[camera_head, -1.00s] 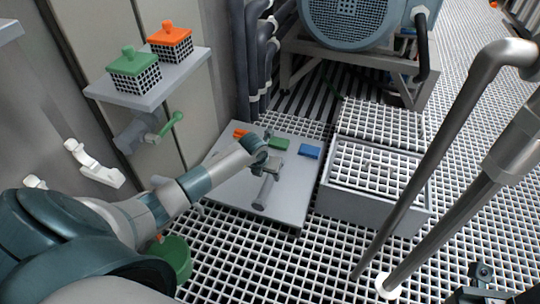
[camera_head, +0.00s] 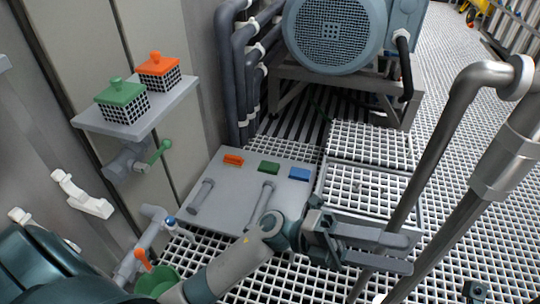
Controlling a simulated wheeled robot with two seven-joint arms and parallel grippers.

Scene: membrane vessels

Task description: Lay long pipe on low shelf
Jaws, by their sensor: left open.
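The long grey pipe (camera_head: 260,205) lies on the low grey shelf (camera_head: 225,214), toward its right side. A shorter grey pipe (camera_head: 201,196) lies to its left on the same shelf. My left gripper (camera_head: 408,254) is open and empty, to the right of the shelf above the floor grating. Its two fingers point right, and it is apart from both pipes. My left forearm passes in front of the shelf's near edge. A dark part at the bottom right edge may belong to my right gripper (camera_head: 475,291); its jaws are cut off.
Orange (camera_head: 233,160), green (camera_head: 269,167) and blue (camera_head: 299,174) blocks sit along the shelf's back. A wall shelf (camera_head: 150,118) holds two caged boxes. Thick metal pipes (camera_head: 440,135) rise at right, close to my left gripper. A motor (camera_head: 335,30) stands behind.

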